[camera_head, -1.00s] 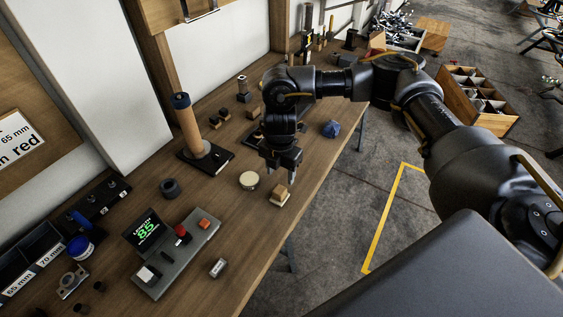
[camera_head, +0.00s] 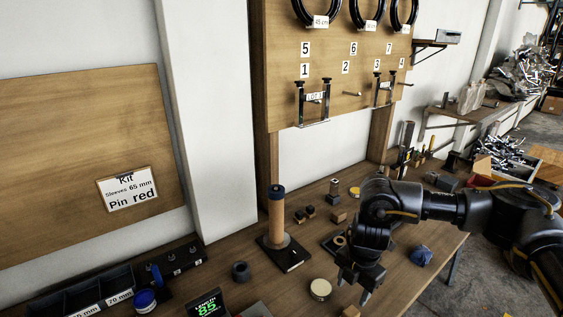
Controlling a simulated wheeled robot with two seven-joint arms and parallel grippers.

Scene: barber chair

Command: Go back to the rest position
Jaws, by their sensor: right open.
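My right gripper (camera_head: 358,285) hangs over the workbench (camera_head: 292,294) in the lower right, with its two fingers pointing down and spread apart. Nothing shows between them. A round cream-topped tin (camera_head: 320,289) stands just left of the fingers. A small wooden block (camera_head: 350,311) lies below the fingers at the bottom edge, partly cut off. The right arm comes in from the right side. My left gripper is not in view.
A wooden post with a blue top (camera_head: 276,215) stands on a black base. A blue crumpled object (camera_head: 421,255) lies right of the gripper. A display reading 85 (camera_head: 207,306) is at the bottom edge. A pegboard (camera_head: 330,60) hangs behind the bench.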

